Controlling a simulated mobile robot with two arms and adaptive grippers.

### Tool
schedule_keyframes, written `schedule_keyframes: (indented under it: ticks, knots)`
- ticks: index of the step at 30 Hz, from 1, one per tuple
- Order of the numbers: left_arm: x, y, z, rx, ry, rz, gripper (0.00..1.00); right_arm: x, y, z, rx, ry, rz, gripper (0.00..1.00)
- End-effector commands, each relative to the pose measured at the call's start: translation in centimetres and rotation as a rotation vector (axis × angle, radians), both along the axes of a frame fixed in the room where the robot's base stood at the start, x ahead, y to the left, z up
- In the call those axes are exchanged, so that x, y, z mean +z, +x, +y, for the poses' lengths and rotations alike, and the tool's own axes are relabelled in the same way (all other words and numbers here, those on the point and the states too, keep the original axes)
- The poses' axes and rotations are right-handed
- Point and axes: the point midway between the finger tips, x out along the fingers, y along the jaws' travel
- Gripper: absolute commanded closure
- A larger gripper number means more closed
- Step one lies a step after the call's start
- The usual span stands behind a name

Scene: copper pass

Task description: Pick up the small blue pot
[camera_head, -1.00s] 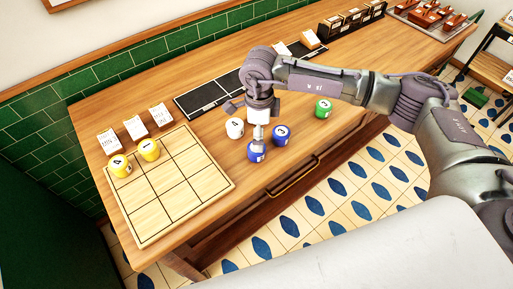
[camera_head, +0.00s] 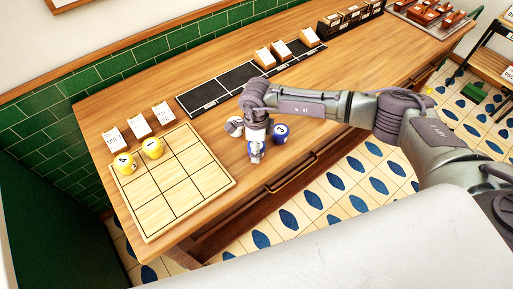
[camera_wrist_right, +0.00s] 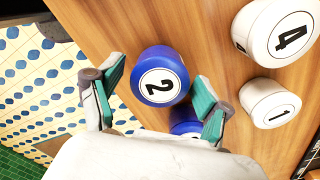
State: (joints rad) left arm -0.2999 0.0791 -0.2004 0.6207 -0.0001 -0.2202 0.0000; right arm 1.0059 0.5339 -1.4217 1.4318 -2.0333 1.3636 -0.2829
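A blue pot with a white label marked 2 (camera_wrist_right: 160,75) stands on the wooden table near its front edge. In the head view this blue pot (camera_head: 255,157) is mostly covered by my right gripper (camera_head: 257,138). In the right wrist view my right gripper (camera_wrist_right: 160,73) has its two teal-padded fingers spread, with the pot marked 2 in view between and beyond them. I cannot tell how far the tips are from it. A second blue pot (camera_head: 281,132) stands just to the right. It also shows in the wrist view (camera_wrist_right: 186,127), partly hidden by my gripper. My left gripper is out of view.
A gridded wooden board (camera_head: 177,190) with two yellow pots (camera_head: 126,163) lies at the left. Black mats (camera_head: 207,92) and small boxes (camera_head: 265,57) are behind.

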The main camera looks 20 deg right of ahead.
Motion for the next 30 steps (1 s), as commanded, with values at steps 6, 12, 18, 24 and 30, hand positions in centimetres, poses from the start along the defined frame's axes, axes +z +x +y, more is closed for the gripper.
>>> schedule_keyframes:
  ticks: [6, 12, 18, 24, 30]
  knots:
    - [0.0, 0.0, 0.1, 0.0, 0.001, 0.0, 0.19, 0.0, 0.0, 0.0, 0.0, 0.0, 0.0, 0.65]
    - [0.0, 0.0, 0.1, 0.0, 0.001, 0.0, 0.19, 0.1, 0.0, 0.0, -0.001, 0.001, -0.001, 0.84]
    - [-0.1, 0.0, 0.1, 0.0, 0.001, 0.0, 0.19, 0.2, 0.1, 0.0, 0.0, 0.001, -0.002, 0.84]
    - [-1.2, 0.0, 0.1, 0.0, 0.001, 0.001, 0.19, 1.7, 0.2, 0.0, 0.002, 0.002, -0.005, 0.84]
    - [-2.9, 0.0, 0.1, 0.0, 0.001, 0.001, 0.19, 4.8, -1.5, -1.0, 0.003, 0.001, -0.003, 0.84]
